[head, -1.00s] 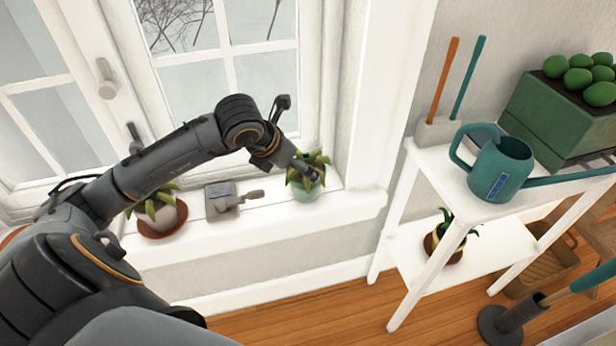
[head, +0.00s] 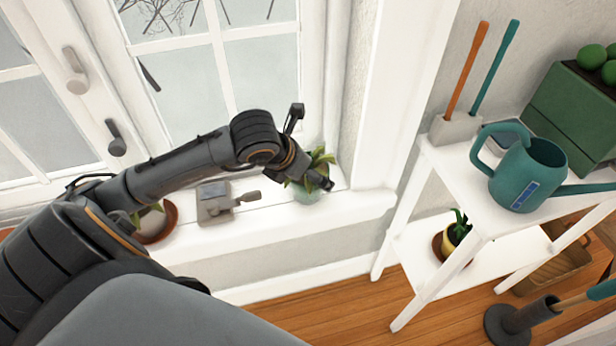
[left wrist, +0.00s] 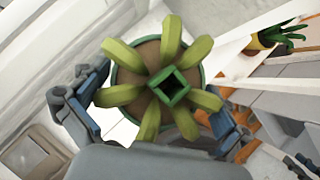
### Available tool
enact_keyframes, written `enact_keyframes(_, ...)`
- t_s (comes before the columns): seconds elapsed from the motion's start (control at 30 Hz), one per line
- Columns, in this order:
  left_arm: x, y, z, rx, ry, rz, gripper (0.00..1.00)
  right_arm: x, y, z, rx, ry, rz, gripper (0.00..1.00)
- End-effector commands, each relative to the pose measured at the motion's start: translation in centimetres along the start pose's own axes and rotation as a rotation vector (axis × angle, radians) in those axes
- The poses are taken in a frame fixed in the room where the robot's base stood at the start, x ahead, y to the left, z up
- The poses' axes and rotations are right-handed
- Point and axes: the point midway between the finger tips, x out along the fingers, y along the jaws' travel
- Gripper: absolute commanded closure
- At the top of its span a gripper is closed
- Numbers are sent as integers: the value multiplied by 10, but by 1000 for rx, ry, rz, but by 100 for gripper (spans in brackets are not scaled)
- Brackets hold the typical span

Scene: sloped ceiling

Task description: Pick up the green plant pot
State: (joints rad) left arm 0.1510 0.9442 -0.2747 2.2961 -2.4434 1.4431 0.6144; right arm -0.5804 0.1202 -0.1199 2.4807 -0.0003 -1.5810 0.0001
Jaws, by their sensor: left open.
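The green plant pot (head: 307,190) stands on the white windowsill, a pale green pot with a leafy plant. My left gripper (head: 318,180) is over it, and my arm hides part of the plant. In the left wrist view the pot's green rim (left wrist: 197,52) and its yellow-green leaves are seen from above. The open fingers of my left gripper (left wrist: 160,112) are on either side of the pot; whether they touch it I cannot tell. My right gripper is not in view.
The window frame post (head: 375,90) rises close by on the right. A white shelf (head: 455,165) holds a teal watering can (head: 527,172).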

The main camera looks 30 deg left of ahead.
Motion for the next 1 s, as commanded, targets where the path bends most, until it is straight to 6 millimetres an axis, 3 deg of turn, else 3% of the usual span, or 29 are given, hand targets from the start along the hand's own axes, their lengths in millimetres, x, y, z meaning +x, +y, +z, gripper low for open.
enact_keyframes(0.03,0,0,0,0,0,0,6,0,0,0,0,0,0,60)
enact_keyframes(0.37,0,0,0,0,1,0,73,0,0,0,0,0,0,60)
enact_keyframes(0.67,-6,0,5,0,-5,0,73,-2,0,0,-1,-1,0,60)
enact_keyframes(0.87,-35,1,25,1,-11,1,73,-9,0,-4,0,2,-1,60)
enact_keyframes(1.0,-58,1,40,0,-10,2,73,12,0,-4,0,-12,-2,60)
